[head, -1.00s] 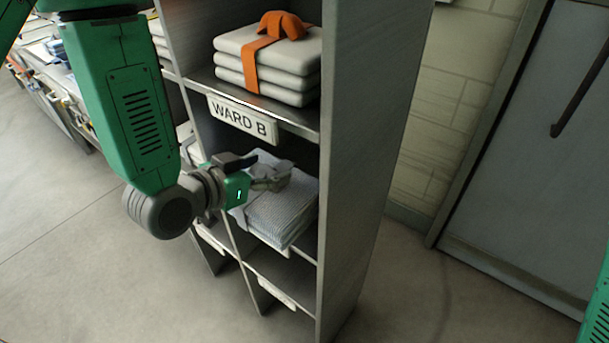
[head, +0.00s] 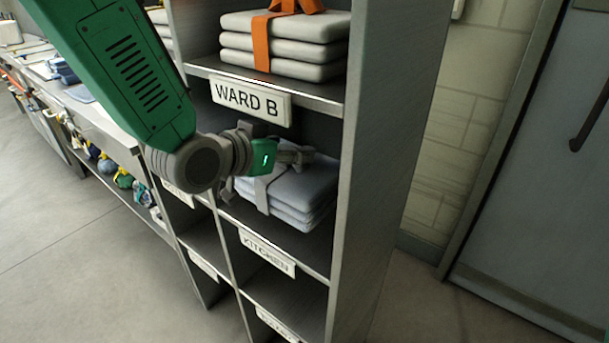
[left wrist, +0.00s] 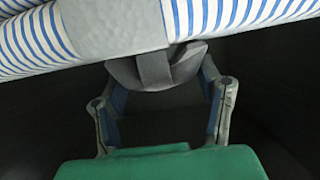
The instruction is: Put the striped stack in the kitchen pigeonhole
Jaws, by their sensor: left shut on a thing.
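The striped stack (head: 305,197) is in the compartment with the KITCHEN label (head: 267,252) on its lower shelf edge. It looks pale blue-grey in the head view; the left wrist view shows its blue and white stripes (left wrist: 35,40) and a plain grey band (left wrist: 115,25). My left gripper (head: 294,157) reaches into this compartment from the left, at the top of the stack. In the left wrist view its fingers (left wrist: 158,65) are closed on the grey band's gathered part. Whether the stack's underside touches the shelf is hard to tell. My right gripper is out of view.
A WARD B label (head: 250,100) is on the shelf edge just above my gripper. A white stack with an orange band (head: 262,45) stands above that. The shelf's side panel (head: 385,150) closes the right. A workbench (head: 105,125) stands at the left.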

